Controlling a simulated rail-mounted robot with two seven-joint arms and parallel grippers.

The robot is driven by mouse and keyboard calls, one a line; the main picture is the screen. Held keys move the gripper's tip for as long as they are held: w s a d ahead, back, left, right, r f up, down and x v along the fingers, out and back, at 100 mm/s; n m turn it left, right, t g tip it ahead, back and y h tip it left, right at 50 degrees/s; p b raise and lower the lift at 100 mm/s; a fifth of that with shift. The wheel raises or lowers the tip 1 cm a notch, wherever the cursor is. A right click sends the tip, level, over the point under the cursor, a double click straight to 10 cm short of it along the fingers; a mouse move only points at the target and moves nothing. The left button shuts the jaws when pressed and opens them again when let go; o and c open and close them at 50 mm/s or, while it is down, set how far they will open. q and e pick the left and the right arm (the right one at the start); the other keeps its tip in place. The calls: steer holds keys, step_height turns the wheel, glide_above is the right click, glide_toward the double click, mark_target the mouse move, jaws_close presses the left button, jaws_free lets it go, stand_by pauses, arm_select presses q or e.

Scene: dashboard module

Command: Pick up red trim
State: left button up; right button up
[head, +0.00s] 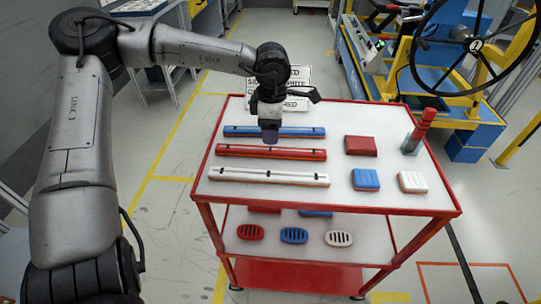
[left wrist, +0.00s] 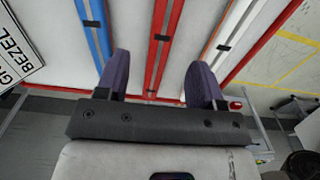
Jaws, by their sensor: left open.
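The red trim (head: 270,152) is a long narrow bar with dark clips, lying on the white top of the red-framed cart between a blue trim (head: 274,131) and a white trim (head: 269,176). My left gripper (head: 270,138) points down over the middle of the trims, near the red one. In the left wrist view, the purple fingers of my left gripper (left wrist: 160,72) are apart and empty. The red trim (left wrist: 160,45) shows in the gap between them, with the blue trim (left wrist: 95,30) to the left and the white trim (left wrist: 232,28) to the right. My right gripper is out of view.
Red (head: 361,145), blue (head: 365,180) and white (head: 412,182) blocks sit on the right of the cart top (head: 330,118). A red upright piece (head: 424,122) stands in a holder. Oval vents lie on the lower shelf. A steering wheel rig (head: 478,45) stands behind right.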

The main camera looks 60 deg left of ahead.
mark_target(271, 149)
arm_select(q)
steer(key=shift+f, duration=0.75)
steer(key=shift+s+d+f+b, duration=0.1)
steer(key=shift+f+b, duration=0.6)
steer(key=shift+f, duration=0.6)
steer(key=shift+s+f+b, duration=0.1)
steer(key=shift+f+b, duration=0.6)
steer(key=shift+f, duration=0.6)
steer(key=shift+r, duration=0.1)
steer(key=shift+c, duration=1.4)
steer(key=c, duration=0.8)
